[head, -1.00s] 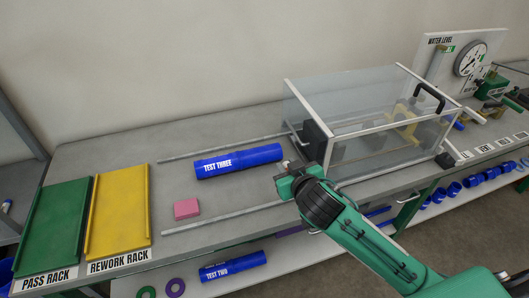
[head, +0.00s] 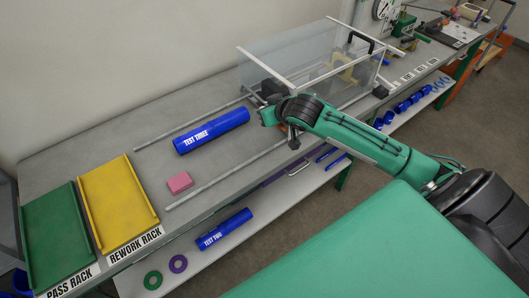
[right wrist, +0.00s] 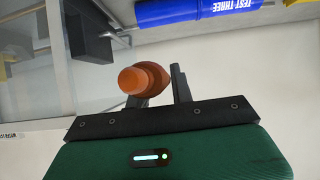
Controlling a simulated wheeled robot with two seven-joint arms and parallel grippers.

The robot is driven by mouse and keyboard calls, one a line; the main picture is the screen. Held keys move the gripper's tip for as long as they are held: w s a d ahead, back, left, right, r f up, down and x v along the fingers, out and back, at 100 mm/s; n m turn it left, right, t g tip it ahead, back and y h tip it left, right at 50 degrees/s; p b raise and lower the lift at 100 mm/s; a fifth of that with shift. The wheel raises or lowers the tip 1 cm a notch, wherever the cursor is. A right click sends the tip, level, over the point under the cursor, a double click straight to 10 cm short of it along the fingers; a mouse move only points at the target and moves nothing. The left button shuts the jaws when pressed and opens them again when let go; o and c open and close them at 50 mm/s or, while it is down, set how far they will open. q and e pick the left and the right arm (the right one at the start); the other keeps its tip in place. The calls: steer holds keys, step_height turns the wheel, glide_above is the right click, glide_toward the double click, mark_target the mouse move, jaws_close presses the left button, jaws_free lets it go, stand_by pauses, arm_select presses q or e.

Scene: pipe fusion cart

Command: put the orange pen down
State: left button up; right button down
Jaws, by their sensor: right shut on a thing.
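The orange pen (right wrist: 146,78) shows end-on in the right wrist view, as a round orange-brown cap and body. My right gripper (right wrist: 160,88) is shut on it, with dark fingers beside the pen. In the head view I cannot make out the pen. There the green wrist of my right arm is over the bench (head: 80,160), between the blue TEST THREE pipe (head: 212,131) and the clear tank. My left gripper is not in view.
The clear tank (head: 275,65) stands right behind my right wrist. Two metal rails flank the TEST THREE pipe. A pink block (head: 179,182), yellow rework rack (head: 118,203) and green pass rack (head: 54,240) lie to the left. Bare bench lies around the block.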

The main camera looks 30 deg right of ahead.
steer(key=p, duration=0.2)
glide_above(265, 152)
step_height(265, 152, down, 13)
steer(key=shift+w+r, duration=0.1)
step_height(265, 152, down, 4)
steer(key=shift+r+p, duration=0.1)
steer(key=shift+p, duration=0.45)
steer(key=shift+f, duration=0.2)
steer(key=shift+f, duration=0.55)
steer(key=c, duration=1.2)
jaws_free()
steer(key=shift+f, duration=0.1)
